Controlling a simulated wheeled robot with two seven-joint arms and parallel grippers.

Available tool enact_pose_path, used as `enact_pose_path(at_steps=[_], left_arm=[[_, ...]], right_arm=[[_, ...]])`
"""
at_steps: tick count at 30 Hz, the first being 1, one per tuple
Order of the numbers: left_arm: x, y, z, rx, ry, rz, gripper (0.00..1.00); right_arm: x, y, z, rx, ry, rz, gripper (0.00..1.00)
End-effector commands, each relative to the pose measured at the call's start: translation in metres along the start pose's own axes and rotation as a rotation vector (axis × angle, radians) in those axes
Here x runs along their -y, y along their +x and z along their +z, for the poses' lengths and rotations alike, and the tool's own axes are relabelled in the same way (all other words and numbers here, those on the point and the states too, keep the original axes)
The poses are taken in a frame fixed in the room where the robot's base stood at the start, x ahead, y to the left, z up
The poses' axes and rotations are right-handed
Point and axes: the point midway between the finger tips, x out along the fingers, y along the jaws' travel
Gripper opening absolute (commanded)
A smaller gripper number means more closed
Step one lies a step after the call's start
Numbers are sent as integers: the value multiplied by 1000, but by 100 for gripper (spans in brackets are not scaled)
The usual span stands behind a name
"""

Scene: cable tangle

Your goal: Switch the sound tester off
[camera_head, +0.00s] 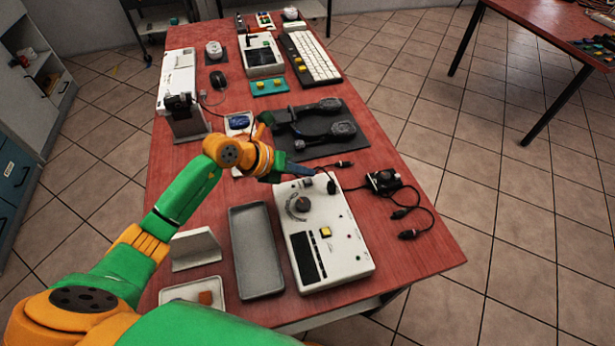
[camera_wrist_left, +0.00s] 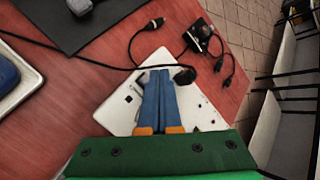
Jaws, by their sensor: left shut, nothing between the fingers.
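The white sound tester (camera_head: 343,255) lies on the red table in the head view. It has a round dial knob (camera_head: 300,204), a yellow button (camera_head: 325,232), a black slotted panel (camera_head: 304,258) and a dark part at its far edge (camera_head: 331,187). My left gripper (camera_head: 309,171) is shut and empty, its blue fingers at the tester's far edge. In the left wrist view the shut fingers (camera_wrist_left: 160,73) cover the middle of the tester (camera_wrist_left: 122,108), hiding most of its controls. I cannot tell whether they touch it. My right gripper is out of view.
A grey tray (camera_head: 256,252) lies left of the tester. A small black box with cables (camera_head: 384,180) is at its right. A black mat with dark tools (camera_head: 318,130) lies beyond. A keyboard (camera_head: 311,58) and devices fill the far end. The right front table corner is clear.

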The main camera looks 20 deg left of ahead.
Motion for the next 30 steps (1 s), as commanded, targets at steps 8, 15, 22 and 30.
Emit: enact_pose_path(at_steps=[8, 15, 22, 30], left_arm=[[12, -17, 13, 2, 1, 0, 0], [30, -41, 30, 1, 2, 1, 0], [30, -42, 30, 0, 0, 0, 0], [30, -42, 30, 0, 0, 0, 0]], right_arm=[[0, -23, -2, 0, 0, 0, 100], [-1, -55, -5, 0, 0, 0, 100], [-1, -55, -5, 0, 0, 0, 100], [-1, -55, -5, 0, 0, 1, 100]])
